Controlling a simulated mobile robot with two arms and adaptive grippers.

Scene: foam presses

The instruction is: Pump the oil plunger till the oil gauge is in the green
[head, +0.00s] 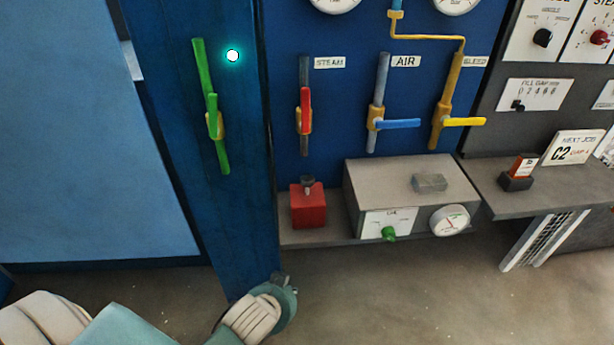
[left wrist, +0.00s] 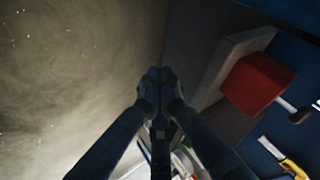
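A red box (head: 308,206) with a dark knob (head: 307,182) on a short stem on top, seemingly the oil plunger, stands on the grey shelf. In the left wrist view the red box (left wrist: 258,84) is at the right, its knob (left wrist: 299,114) pointing to the lower right. A small round gauge (head: 450,220) is on the grey cabinet's front; its needle reading is too small to tell. My left gripper (head: 284,281) is low in front of the shelf, left of and below the box, apart from it. In the left wrist view its fingertips (left wrist: 160,76) are together with nothing between them. My right gripper is not visible.
The grey cabinet (head: 409,183) right of the red box has a green knob (head: 389,234) and a grey block on top. Steam (head: 305,110), air and bleed levers stick out above. A blue post (head: 225,230) with a green lever stands left. The floor in front is clear.

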